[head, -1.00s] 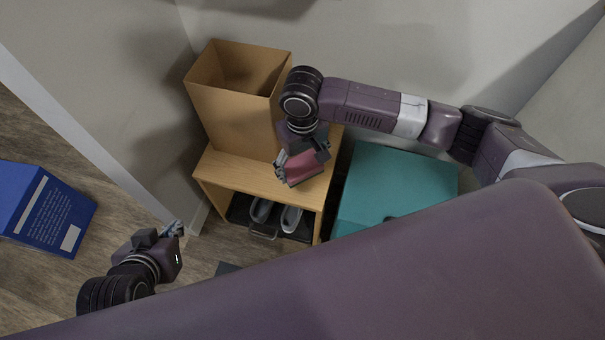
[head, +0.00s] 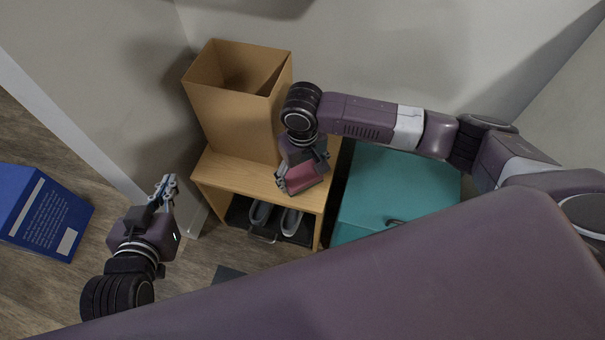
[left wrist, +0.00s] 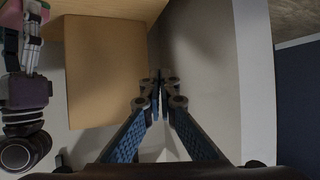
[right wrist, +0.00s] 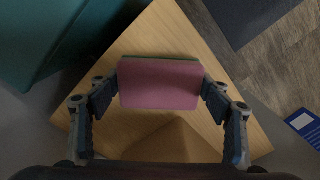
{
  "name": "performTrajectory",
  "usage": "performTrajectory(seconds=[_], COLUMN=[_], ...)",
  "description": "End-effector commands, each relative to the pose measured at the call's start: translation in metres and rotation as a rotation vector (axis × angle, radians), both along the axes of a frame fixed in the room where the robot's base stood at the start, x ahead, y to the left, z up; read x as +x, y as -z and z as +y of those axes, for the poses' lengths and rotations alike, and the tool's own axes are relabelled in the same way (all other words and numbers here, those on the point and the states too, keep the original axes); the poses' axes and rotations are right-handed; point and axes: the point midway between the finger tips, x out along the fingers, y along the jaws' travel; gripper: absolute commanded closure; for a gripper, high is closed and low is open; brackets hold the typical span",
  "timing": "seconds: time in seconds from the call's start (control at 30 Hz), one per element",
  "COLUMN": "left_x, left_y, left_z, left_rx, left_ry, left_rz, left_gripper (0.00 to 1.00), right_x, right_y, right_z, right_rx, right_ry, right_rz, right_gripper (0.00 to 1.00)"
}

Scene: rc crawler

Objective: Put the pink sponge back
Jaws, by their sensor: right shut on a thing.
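The pink sponge (head: 304,177) is a flat block held between the fingers of my right gripper (head: 304,172), over the right part of the wooden shelf top (head: 240,174). In the right wrist view the sponge (right wrist: 160,83) spans the gap between both fingertips (right wrist: 160,88), with the wood beneath it. I cannot tell whether it touches the wood. My left gripper (head: 165,188) is empty, left of the shelf. In the left wrist view its fingertips (left wrist: 158,92) are together.
A tall open cardboard-coloured box (head: 235,115) stands on the shelf's back left. Grey shoes (head: 290,222) lie in a dark tray below. A teal cabinet (head: 390,190) stands close on the right. A blue box (head: 45,215) is on the floor at left.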

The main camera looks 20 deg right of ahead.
Motion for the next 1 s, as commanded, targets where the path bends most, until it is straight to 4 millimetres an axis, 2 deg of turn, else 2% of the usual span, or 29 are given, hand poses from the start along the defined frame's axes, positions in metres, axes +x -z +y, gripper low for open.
performTrajectory(seconds=[0.13, 0.17, 0.3, 0.67, 0.73, 0.87, 1.0], left_x=[-0.003, -0.003, -0.003, -0.003, 0.000, -0.014, -0.036], left_y=[0.004, 0.005, 0.005, 0.005, 0.000, 0.016, 0.038], left_z=[0.001, 0.001, 0.001, 0.001, 0.001, 0.007, 0.016], left_rx=[0.005, 0.005, 0.004, 0.003, 0.001, 0.024, 0.054], left_ry=[-0.001, -0.001, -0.002, -0.002, -0.001, -0.008, -0.018], left_rz=[0.020, 0.023, 0.023, 0.018, 0.002, 0.096, 0.229], left_gripper=[1.00, 1.00, 1.00, 1.00, 1.00, 1.00, 1.00], right_x=[0.000, 0.000, 0.000, 0.000, 0.000, 0.000, 0.000], right_y=[0.001, 0.002, 0.002, 0.000, -0.003, -0.013, -0.027], right_z=[0.000, 0.000, 0.000, 0.000, 0.000, 0.000, 0.000], right_rx=[0.000, 0.000, 0.000, 0.000, 0.000, 0.000, 0.001], right_ry=[0.000, 0.000, 0.000, 0.000, 0.000, 0.000, 0.001], right_rz=[0.000, 0.000, 0.000, -0.001, -0.001, 0.000, -0.002], right_gripper=[0.48, 0.26, 0.11, 0.11, 0.11, 0.11, 0.11])
